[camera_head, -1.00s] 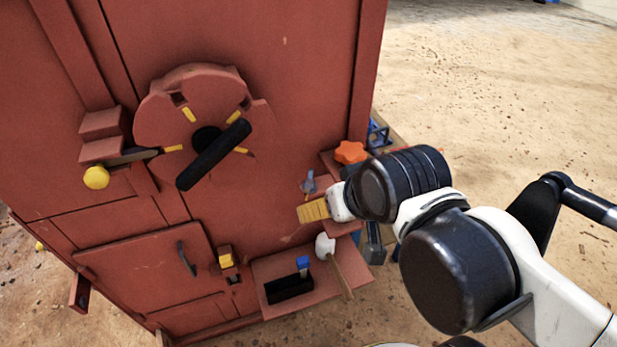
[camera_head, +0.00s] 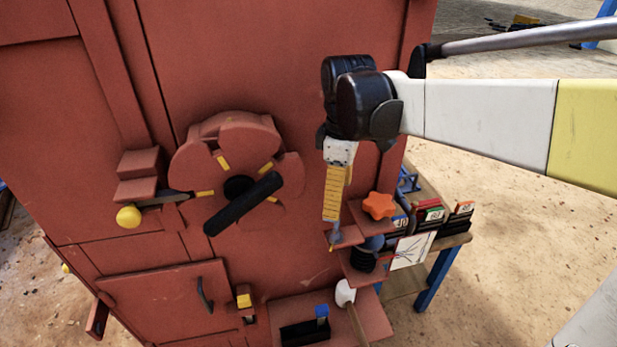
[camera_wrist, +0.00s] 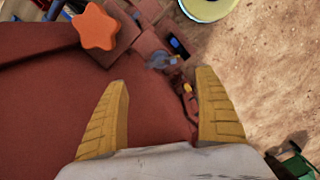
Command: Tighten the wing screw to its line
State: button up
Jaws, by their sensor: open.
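The wing screw, a small blue-grey winged piece, shows beyond my fingertips in the wrist view (camera_wrist: 160,61). In the head view only a small blue bit of it (camera_head: 335,236) shows just under my fingertips. My gripper (camera_head: 332,220) points down from above, in front of the red machine's right side. Its yellow fingers are wide apart and empty in the wrist view (camera_wrist: 162,80). The screw lies ahead of the gap between them, apart from both fingers. I cannot make out the screw's line.
An orange star knob (camera_head: 378,206) sits close to the right of my gripper. A red wheel with a black handle (camera_head: 243,203) is to the left. Below are a shelf with a black slot (camera_head: 305,333) and a white-headed mallet (camera_head: 345,293). A blue-legged table (camera_head: 432,280) stands at right.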

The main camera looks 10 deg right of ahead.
aim_at(335, 227)
notch_tip(335, 227, down, 11)
jog(key=b, duration=0.4)
jog(key=shift+r, duration=0.1)
jog(key=c, duration=1.2)
